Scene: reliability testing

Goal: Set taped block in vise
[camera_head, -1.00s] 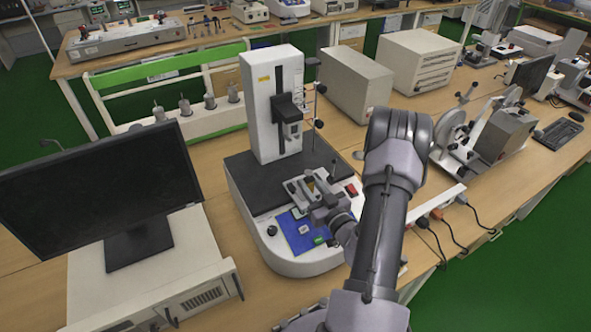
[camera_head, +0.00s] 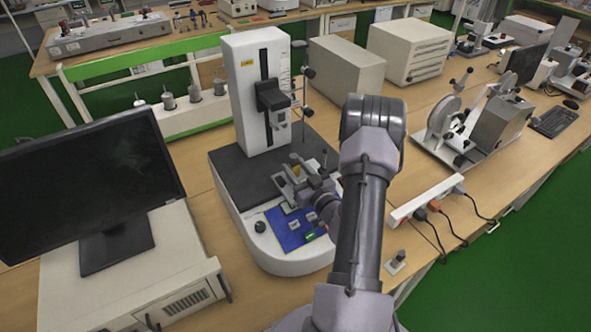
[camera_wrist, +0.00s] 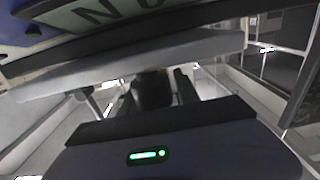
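The vise (camera_head: 284,186) appears as grey metal parts on the black base of a test machine (camera_head: 262,95). A small yellow patch (camera_head: 297,170), which may be the taped block, shows among these parts. My gripper (camera_head: 304,186) is low over the base at the vise, in front of the yellow patch. Its fingers blend with the vise, so touching or apart cannot be told. In the wrist view, a dark, blurred shape (camera_wrist: 152,88) sits in the middle between two dark upright parts; whether it is the block is unclear.
The machine's dark head (camera_head: 271,95) hangs on the column behind the vise. A monitor (camera_head: 85,185) stands left. A power strip (camera_head: 425,198) with cables lies right of my arm.

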